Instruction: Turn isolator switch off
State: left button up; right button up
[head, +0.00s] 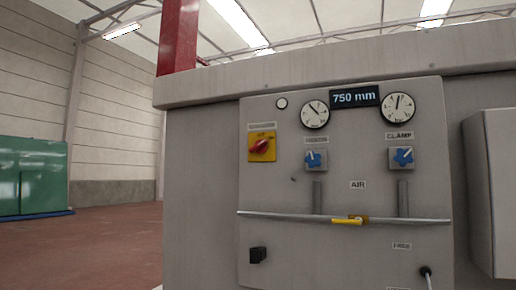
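The isolator switch (262,146) is a red rotary handle on a yellow square plate, at the upper left of the grey control panel (275,200). The small label above it is too blurred to read. The red handle sits tilted, its right end higher than its left. Neither of my grippers shows in the head view, and nothing touches the switch.
Two round gauges (315,114) and a 750 mm display (354,97) sit above blue knobs (316,160), one labelled CLAMP (401,158). A horizontal pipe with a yellow lever (348,221) crosses below. A grey box (492,190) juts out right. Open floor (110,240) lies left.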

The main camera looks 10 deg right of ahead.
aim_at(260, 146)
jog(key=i+j, duration=0.25)
jog(key=i+j+z, duration=0.1)
jog(key=i+j, duration=0.15)
jog(key=j, duration=0.2)
jog(key=i+j, duration=0.5)
jog(key=j, duration=0.25)
jog(key=z, duration=0.05)
